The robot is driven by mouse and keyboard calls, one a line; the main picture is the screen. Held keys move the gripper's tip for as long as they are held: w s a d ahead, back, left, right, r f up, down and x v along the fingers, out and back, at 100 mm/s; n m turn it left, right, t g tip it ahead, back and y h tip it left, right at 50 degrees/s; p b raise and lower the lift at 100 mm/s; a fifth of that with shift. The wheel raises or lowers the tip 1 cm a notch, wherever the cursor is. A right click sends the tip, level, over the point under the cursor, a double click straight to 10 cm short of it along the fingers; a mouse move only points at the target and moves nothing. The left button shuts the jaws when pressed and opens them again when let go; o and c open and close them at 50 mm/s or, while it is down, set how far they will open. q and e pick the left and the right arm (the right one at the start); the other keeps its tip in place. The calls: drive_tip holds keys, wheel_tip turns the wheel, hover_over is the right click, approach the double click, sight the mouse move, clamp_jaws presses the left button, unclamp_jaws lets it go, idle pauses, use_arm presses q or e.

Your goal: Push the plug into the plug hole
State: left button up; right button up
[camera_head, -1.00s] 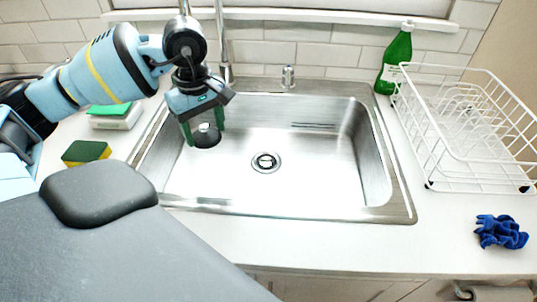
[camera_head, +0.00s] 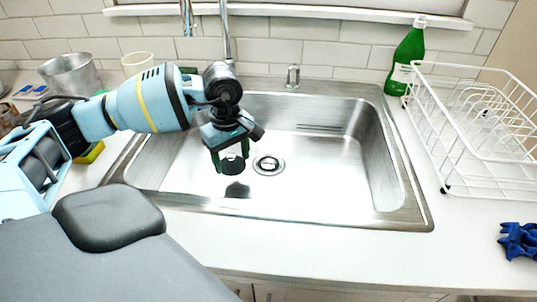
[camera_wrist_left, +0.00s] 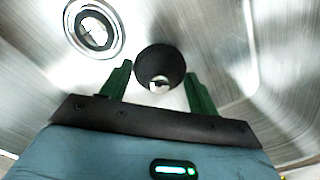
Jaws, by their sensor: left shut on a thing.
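The plug (camera_head: 233,162) is a dark round disc with a pale knob on top. My left gripper (camera_head: 231,158) is shut on it and holds it above the floor of the steel sink. In the left wrist view the plug (camera_wrist_left: 160,67) sits between the green fingertips of the left gripper (camera_wrist_left: 160,85). The plug hole (camera_head: 268,165) is a round metal drain in the sink floor, to the right of the plug in the head view. In the left wrist view the plug hole (camera_wrist_left: 94,28) is at the upper left, apart from the plug. My right gripper is not in view.
The steel sink (camera_head: 330,208) is otherwise empty. A faucet (camera_head: 226,35) stands behind it. A green bottle (camera_head: 405,60) and a white dish rack (camera_head: 470,130) stand to the right, with a blue cloth (camera_head: 519,241) in front. A metal pot (camera_head: 70,75) is at the back left.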

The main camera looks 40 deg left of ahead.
use_arm(q)
hover_over(269, 164)
drive_tip(key=shift+f, duration=0.45)
drive_tip(key=shift+f+p, duration=0.3)
drive_tip(key=shift+f, duration=1.45)
drive_tip(key=shift+f, duration=0.1)
drive_tip(key=o, duration=1)
drive_tip(key=shift+r, duration=3.85)
